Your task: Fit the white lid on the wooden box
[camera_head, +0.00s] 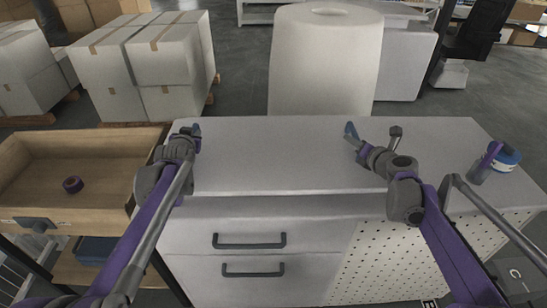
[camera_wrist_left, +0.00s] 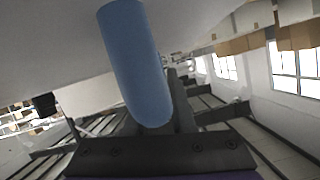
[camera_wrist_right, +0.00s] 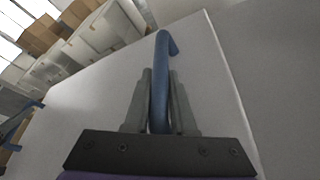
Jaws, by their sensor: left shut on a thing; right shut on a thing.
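The open wooden box (camera_head: 22,155) is at the left in the head view. A broad flat white surface (camera_head: 270,165) lies to its right; I cannot tell a separate white lid from the worktop. My left gripper (camera_head: 190,132) is at this surface's left end, shut on a blue handle-like piece, a rounded blue bar (camera_wrist_left: 138,65) in the left wrist view. My right gripper (camera_head: 356,139) is above the surface's middle, shut on a blue hooked piece (camera_wrist_right: 163,50). Whether either blue piece is fixed to the lid is unclear.
A white drawer cabinet (camera_head: 190,238) stands below the surface. A blue-and-white roll (camera_head: 505,158) is at the right end. A big white roll (camera_head: 325,65) stands behind. The middle of the surface is clear.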

